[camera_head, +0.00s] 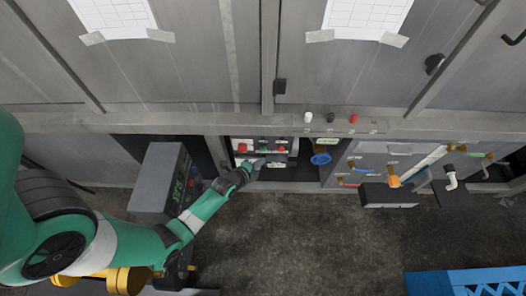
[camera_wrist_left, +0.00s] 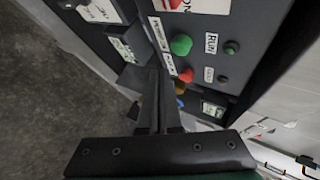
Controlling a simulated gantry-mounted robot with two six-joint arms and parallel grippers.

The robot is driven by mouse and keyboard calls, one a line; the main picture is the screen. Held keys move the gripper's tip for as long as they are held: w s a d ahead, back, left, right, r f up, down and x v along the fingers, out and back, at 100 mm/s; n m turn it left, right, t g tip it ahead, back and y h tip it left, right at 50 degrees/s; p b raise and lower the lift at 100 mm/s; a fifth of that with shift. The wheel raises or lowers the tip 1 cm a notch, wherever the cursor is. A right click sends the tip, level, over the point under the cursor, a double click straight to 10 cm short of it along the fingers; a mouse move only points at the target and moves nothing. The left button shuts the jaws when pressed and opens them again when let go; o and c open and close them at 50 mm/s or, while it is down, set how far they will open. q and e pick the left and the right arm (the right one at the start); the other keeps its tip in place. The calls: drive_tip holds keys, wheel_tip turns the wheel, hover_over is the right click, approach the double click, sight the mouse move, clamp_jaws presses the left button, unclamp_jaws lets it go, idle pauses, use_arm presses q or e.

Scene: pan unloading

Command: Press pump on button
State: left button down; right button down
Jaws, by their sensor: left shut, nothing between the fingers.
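The control panel (camera_head: 270,142) is dark, with red and green buttons, at the middle of the head view. In the left wrist view a large green button (camera_wrist_left: 181,45) and a red button (camera_wrist_left: 187,75) sit on the panel, with small white labels. I cannot read which one is marked pump on. My left gripper (camera_head: 257,164) is shut and empty at the panel's lower front. In the left wrist view its closed fingers (camera_wrist_left: 158,78) point toward the panel, beside the green and red buttons. Whether the tips touch anything is unclear. My right gripper is not in view.
A grey box with a green digital display (camera_head: 178,190) stands left of the panel. A blue round knob (camera_head: 320,158) and pipes with an orange valve (camera_head: 394,181) are to the right. The blue object (camera_head: 430,284) lies at lower right. The dark floor between is clear.

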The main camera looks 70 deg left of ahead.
use_arm(q)
drive_tip(key=shift+w+a, duration=0.35)
drive_tip(key=shift+a, duration=0.5)
idle(1.4)
drive_tip(key=shift+w+a+b, duration=0.15)
drive_tip(key=shift+a+b, duration=0.25)
drive_tip(key=shift+w+a+b, duration=0.2)
drive_tip(key=shift+a+b, duration=0.2)
drive_tip(key=shift+a, duration=0.05)
idle(0.6)
drive_tip(key=shift+d, duration=0.1)
drive_tip(key=shift+s+d+p, duration=0.35)
drive_tip(key=shift+d+p, duration=0.25)
drive_tip(key=shift+d, duration=0.15)
